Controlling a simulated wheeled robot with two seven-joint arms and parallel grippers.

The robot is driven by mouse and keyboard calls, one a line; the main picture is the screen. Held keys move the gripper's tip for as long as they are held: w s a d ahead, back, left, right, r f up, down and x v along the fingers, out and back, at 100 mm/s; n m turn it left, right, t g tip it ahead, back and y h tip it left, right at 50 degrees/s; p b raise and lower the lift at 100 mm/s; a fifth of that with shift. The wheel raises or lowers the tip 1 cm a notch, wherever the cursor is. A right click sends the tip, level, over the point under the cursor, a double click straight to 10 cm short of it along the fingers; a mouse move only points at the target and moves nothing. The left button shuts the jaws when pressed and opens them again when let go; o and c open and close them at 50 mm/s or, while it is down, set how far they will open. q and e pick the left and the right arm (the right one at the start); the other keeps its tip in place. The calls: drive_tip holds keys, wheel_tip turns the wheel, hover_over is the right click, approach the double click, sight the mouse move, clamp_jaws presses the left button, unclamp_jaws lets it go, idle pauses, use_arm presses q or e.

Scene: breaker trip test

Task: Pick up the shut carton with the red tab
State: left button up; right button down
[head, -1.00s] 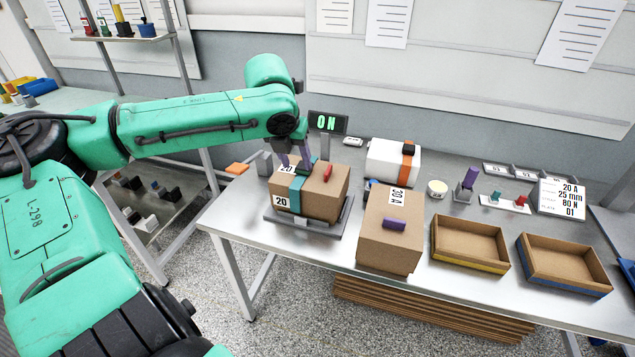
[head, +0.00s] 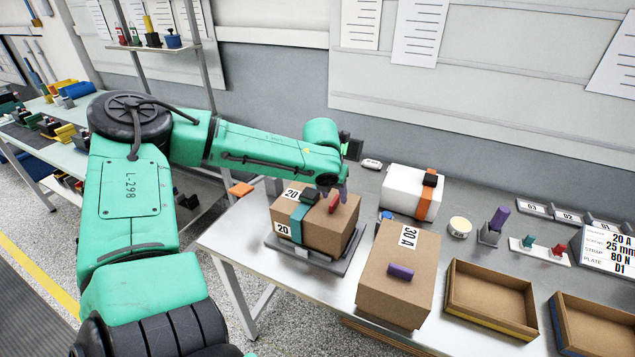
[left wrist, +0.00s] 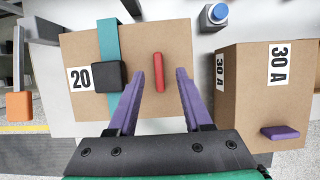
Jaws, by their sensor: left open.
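The shut carton with the red tab (head: 312,226) is brown, labelled 20, with a teal strap and black buckle, and sits on a grey stand (head: 308,257). Its red tab (head: 335,202) stands up from the top; it also shows in the left wrist view (left wrist: 159,72). My left gripper (left wrist: 154,72) is open, its purple fingers on either side of the red tab with gaps on both sides. In the head view my left gripper (head: 333,188) is over the carton top, partly hidden by the arm. My right gripper is not in view.
A carton labelled 30 A with a purple tab (head: 392,290) stands close to the right. A white box with an orange strap (head: 408,192) is behind it. Open cardboard trays (head: 490,300) lie further right. A blue button (left wrist: 216,14) is near the carton's back corner.

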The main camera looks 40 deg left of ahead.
use_arm(q)
drive_tip(key=shift+x, duration=1.1)
drive_tip(key=shift+s, duration=0.1)
clamp_jaws()
drive_tip(key=shift+r, duration=0.1)
